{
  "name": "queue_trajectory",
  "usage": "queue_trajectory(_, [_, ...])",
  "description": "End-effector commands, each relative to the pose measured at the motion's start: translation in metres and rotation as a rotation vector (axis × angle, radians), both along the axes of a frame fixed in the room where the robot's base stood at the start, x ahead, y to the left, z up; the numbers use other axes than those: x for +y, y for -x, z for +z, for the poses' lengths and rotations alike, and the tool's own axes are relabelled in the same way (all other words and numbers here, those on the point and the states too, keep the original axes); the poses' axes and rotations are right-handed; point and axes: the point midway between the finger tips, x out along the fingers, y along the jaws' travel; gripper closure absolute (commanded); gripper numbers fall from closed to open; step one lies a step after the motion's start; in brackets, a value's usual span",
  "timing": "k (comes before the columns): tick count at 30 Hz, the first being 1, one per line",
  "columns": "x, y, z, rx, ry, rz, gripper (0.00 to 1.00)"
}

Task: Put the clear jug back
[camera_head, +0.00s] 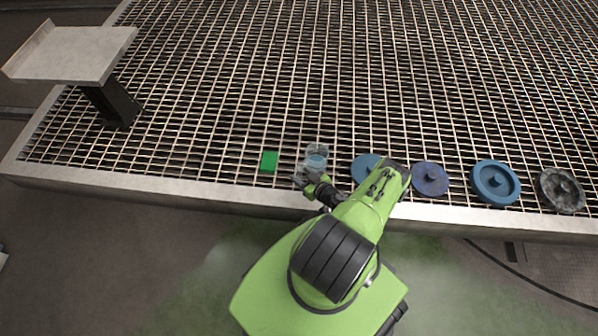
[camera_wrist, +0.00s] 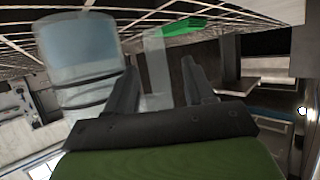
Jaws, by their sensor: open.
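The clear jug (camera_head: 316,157) stands on the metal grating near its front edge, with something pale blue showing in it. In the wrist view the jug (camera_wrist: 82,52) fills the upper left, and its clear handle (camera_wrist: 156,68) shows between my fingers. My gripper (camera_head: 307,180) is at the near side of the jug. In the wrist view my gripper (camera_wrist: 160,72) has its two dark fingers apart, one on each side of the handle. I cannot tell whether either finger touches it. A green square (camera_head: 269,162) lies on the grating left of the jug; it also shows in the wrist view (camera_wrist: 186,26).
Several round wheel-like pieces stand in a row to the right: a blue one (camera_head: 365,167) partly behind my arm, a dark blue one (camera_head: 430,179), a larger blue one (camera_head: 495,183) and a grey one (camera_head: 561,190). A raised metal plate (camera_head: 75,53) stands at the left. The grating behind is clear.

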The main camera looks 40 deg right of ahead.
Motion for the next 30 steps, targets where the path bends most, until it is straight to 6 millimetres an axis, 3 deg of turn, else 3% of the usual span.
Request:
queue_trajectory(3, [0.003,0.032,0.02,0.002,-0.003,-0.006,0.47])
queue_trajectory(9, [0.007,0.075,0.037,0.0,-0.001,-0.005,0.47])
queue_trajectory(17, [0.01,0.09,0.041,-0.001,-0.001,0.0,0.47])
queue_trajectory(20, [0.002,0.084,0.05,0.007,0.001,0.039,0.47])
queue_trajectory(23, [-0.014,0.062,0.081,0.048,-0.009,0.159,0.47])
queue_trajectory(26, [-0.022,0.03,0.127,0.128,-0.033,0.305,0.47])
queue_trajectory(30, [-0.012,-0.013,0.198,0.268,-0.057,0.462,0.47])
